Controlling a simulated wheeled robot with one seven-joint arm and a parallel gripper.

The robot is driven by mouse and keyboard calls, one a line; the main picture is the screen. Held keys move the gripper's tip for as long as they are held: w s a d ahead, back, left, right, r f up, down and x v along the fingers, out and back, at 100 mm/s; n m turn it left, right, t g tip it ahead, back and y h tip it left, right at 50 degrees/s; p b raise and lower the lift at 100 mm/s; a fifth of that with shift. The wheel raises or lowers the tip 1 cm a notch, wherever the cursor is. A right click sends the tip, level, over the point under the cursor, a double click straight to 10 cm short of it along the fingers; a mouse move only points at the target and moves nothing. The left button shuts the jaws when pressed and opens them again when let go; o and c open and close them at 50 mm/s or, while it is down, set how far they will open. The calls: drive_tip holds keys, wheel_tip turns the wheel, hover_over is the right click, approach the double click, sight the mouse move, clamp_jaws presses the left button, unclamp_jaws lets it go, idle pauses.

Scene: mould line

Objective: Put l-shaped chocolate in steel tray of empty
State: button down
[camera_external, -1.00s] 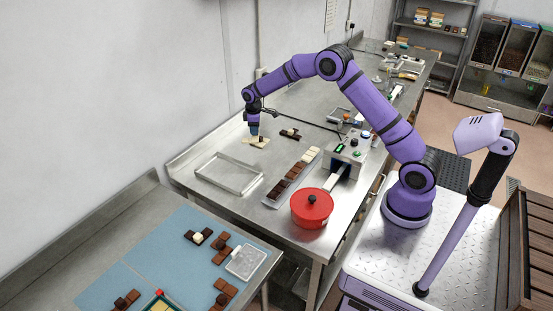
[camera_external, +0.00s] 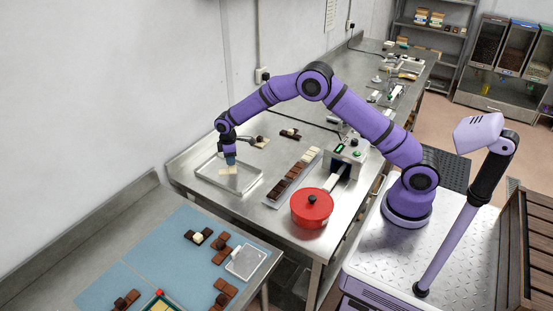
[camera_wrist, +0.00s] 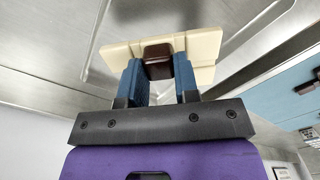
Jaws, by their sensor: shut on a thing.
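My gripper (camera_external: 230,160) is shut on a cream L-shaped chocolate (camera_external: 228,170) with a dark brown block on it. In the wrist view, the blue fingers (camera_wrist: 160,80) hold the dark block (camera_wrist: 158,60), and the cream slab (camera_wrist: 205,50) spreads out behind them. The held piece is over the empty steel tray (camera_external: 245,181). I cannot tell whether it touches the tray floor. No other chocolate shows in the tray.
A dark piece with a white block (camera_external: 290,132) lies farther back. A filled chocolate tray (camera_external: 290,178), a red pot (camera_external: 311,208) and a grey machine (camera_external: 345,153) stand right of the steel tray. The nearer table has a blue mat (camera_external: 165,245) with several chocolates.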

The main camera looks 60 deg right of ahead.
drive_tip(key=shift+f, duration=2.25)
drive_tip(key=shift+f, duration=0.1)
drive_tip(key=c, duration=0.9)
unclamp_jaws()
drive_tip(key=shift+o, duration=0.2)
